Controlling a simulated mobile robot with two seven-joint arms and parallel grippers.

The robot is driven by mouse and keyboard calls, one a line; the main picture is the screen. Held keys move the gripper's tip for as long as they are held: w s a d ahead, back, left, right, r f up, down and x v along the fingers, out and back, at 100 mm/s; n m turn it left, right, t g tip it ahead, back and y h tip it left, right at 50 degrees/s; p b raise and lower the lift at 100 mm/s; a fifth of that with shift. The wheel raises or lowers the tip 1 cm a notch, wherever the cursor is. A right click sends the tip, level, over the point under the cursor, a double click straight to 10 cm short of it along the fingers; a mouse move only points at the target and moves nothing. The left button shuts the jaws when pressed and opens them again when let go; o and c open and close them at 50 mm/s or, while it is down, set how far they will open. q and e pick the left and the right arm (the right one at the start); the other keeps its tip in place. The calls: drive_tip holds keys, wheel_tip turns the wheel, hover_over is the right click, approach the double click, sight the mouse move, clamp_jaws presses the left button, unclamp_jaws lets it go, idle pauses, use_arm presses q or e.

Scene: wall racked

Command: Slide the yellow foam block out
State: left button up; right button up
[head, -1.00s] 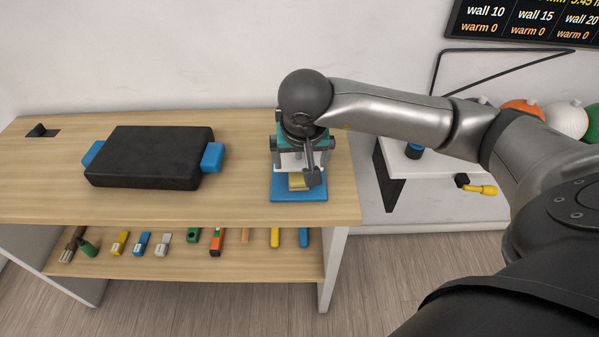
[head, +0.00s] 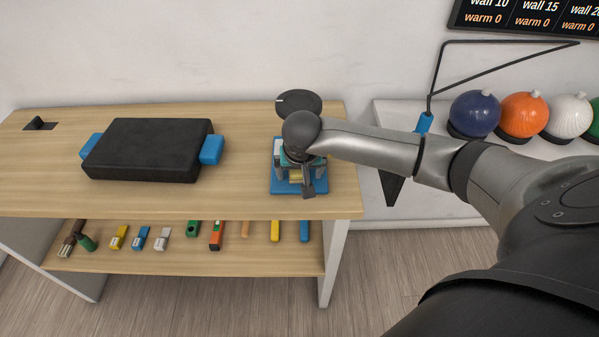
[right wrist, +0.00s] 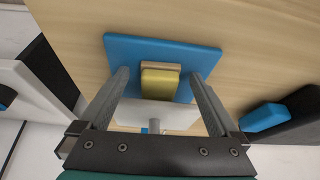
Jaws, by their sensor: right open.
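The yellow foam block (right wrist: 160,84) lies on a blue base plate (right wrist: 135,48) of a small press-like fixture, with a tan piece against its far edge. A pale plate (right wrist: 150,112) of the fixture lies on its near side. In the head view the block (head: 296,174) is mostly hidden by my right wrist. My right gripper (right wrist: 159,76) is open, with one finger on each side of the block and a visible gap on both sides. It also shows in the head view (head: 299,180) above the base plate (head: 318,185). My left gripper is out of view.
A black slab with blue ends (head: 148,150) lies left on the bench (head: 240,195). A dark round knob (head: 299,103) stands behind my wrist. Several small tools lie on the lower shelf (head: 200,257). A white side shelf with coloured balls (head: 524,112) is at right.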

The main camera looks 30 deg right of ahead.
drive_tip(key=c, duration=1.5)
drive_tip(key=shift+o, duration=0.2)
drive_tip(key=shift+s+a+r+p, duration=0.1)
drive_tip(key=shift+s+a+p, duration=0.25)
drive_tip(key=shift+s, duration=0.25)
drive_tip(key=shift+s+a+p, duration=0.3)
drive_tip(key=shift+s, duration=0.3)
drive_tip(key=shift+s+a+p, duration=0.25)
drive_tip(key=shift+s+a, duration=0.2)
drive_tip(key=shift+s, duration=0.3)
drive_tip(key=shift+s+a+p, duration=0.25)
drive_tip(key=shift+s+a, duration=0.2)
drive_tip(key=shift+s, duration=0.25)
drive_tip(key=o, duration=1.4)
drive_tip(key=shift+o, duration=0.2)
